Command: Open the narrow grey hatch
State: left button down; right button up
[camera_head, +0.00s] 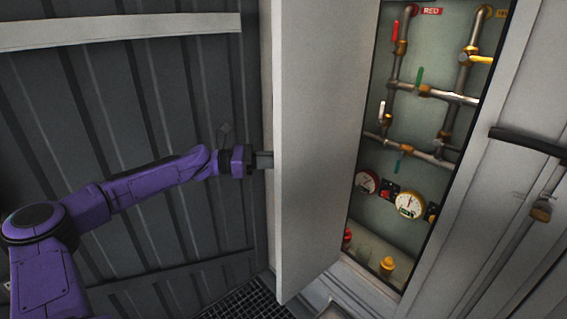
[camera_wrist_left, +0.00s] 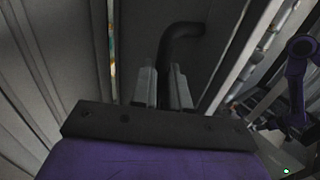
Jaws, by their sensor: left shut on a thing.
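The narrow grey hatch (camera_head: 318,140) stands swung open in the head view, its inner face towards me and its free edge on the left. Pipes and gauges show in the opening on its right. My left gripper (camera_head: 262,160) reaches in from the left behind the hatch, and its fingertips are partly hidden by the hatch edge. In the left wrist view my left gripper (camera_wrist_left: 163,88) is shut on the black bent handle (camera_wrist_left: 184,31) of the hatch. The handle does not show on the hatch in the head view.
Inside the opening are pipes with coloured valve levers, a round yellow-rimmed gauge (camera_head: 409,204) and a yellow knob (camera_head: 387,264). A pale panel with a black bar handle (camera_head: 527,141) stands to the right. A dark ribbed wall (camera_head: 130,110) lies left, with a floor grating (camera_head: 245,302) below.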

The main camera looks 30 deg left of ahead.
pick_arm(q)
jog(key=shift+w+a+r, duration=0.1)
jog(key=shift+w+a, duration=0.1)
jog(key=shift+a, duration=0.15)
jog(key=c, duration=1.5)
grip_release()
jog(key=shift+o, duration=1.4)
jog(key=shift+w+d, duration=0.15)
jog(key=v, duration=1)
jog(key=shift+w, duration=0.1)
